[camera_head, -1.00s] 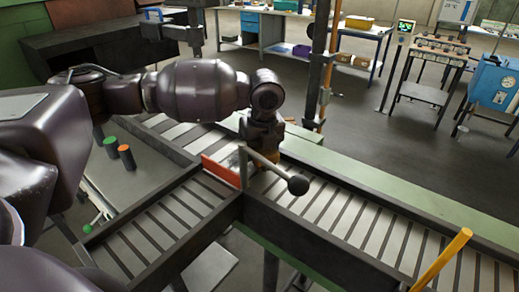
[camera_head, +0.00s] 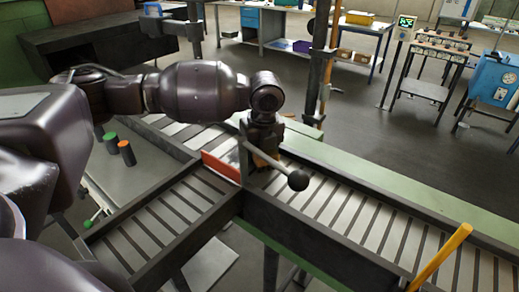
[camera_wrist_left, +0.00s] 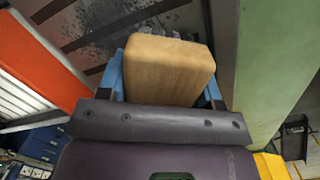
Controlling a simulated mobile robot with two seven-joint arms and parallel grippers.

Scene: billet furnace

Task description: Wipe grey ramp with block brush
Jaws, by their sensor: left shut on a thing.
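My left gripper (camera_wrist_left: 168,85) is shut on the block brush (camera_wrist_left: 168,65), a tan wooden block between its blue fingers in the left wrist view. In the head view this gripper (camera_head: 262,155) points down over the conveyor junction, just right of the orange plate, and mostly hides the brush. The grey ramp (camera_wrist_left: 115,25) shows beyond the brush as a grey surface with dark stripes and dark specks. The brush's underside is hidden, so I cannot tell whether it touches the ramp. My right gripper is not in view.
An orange-red plate (camera_head: 220,166) stands left of the gripper. A lever with a black ball (camera_head: 298,180) stands close in front. Dark side rails and a green beam (camera_head: 375,190) border the slatted track. A yellow bar (camera_head: 442,256) rises at the lower right.

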